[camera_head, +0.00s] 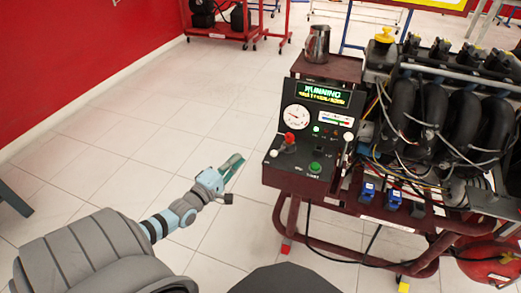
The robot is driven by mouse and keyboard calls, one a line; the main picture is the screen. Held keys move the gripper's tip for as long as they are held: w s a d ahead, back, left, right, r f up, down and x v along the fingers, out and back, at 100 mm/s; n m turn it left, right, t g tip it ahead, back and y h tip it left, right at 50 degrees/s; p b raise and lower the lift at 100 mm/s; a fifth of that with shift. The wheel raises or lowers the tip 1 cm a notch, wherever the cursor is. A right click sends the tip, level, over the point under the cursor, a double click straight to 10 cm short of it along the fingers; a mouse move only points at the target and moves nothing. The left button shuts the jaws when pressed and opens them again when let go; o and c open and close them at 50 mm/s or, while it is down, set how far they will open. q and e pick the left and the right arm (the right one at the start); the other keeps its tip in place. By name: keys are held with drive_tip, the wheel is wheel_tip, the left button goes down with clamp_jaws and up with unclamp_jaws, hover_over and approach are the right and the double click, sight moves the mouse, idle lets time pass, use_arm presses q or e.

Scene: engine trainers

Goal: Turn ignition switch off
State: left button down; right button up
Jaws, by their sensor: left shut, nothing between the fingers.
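The engine trainer's control panel (312,135) faces me at the centre right. Its display (323,95) is lit and reads "RUNNING". The panel carries a round gauge (296,117), a red knob (289,138), a green button (314,167) and a lever with a pale knob (348,137). My right gripper is not in view.
The engine (435,110) with hoses and wires stands right of the panel. A metal jug (317,45) sits on top of the panel box. The dark red tube frame (345,253) is below.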

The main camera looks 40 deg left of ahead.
sight(283, 148)
use_arm(q)
drive_tip(key=shift+w, duration=0.1)
